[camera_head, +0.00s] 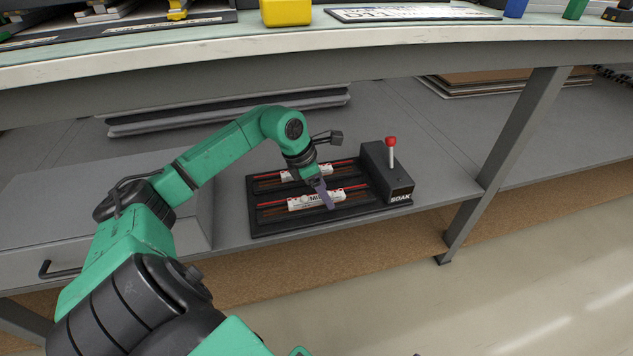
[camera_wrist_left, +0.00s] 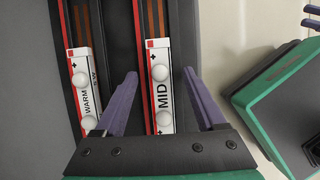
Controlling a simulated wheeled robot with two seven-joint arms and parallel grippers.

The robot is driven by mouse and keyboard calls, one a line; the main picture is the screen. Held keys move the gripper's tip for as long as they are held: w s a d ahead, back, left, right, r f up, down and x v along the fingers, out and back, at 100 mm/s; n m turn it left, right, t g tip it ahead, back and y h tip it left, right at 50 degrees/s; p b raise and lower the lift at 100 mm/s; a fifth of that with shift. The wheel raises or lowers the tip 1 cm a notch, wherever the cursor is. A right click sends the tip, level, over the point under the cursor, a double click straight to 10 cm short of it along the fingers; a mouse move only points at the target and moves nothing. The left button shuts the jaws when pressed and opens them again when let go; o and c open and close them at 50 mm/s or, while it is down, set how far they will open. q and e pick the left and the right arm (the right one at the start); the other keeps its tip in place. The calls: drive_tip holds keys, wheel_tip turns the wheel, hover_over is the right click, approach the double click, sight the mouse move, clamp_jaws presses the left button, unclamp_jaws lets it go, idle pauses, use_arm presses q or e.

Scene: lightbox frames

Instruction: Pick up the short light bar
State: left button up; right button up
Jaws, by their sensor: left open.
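Two white bars with red ends lie in the slots of a black tray (camera_head: 350,210) on the lower shelf. The nearer bar, marked MID (camera_head: 300,204), shows in the left wrist view (camera_wrist_left: 161,92) with two round white knobs. The farther bar, marked WARM (camera_head: 292,176), lies beside it (camera_wrist_left: 84,85). I cannot tell their full lengths. My left gripper (camera_head: 325,190) is open and empty above the MID bar. In the left wrist view its purple fingers (camera_wrist_left: 160,80) stand on either side of that bar. Purple tips at the right edge may be my right gripper (camera_wrist_left: 312,16).
The tabletop edge (camera_head: 400,40) overhangs the shelf. A table leg (camera_head: 505,160) stands to the right. Flat dark panels (camera_head: 230,110) lie behind.

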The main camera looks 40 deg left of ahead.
use_arm(q)
clamp_jaws()
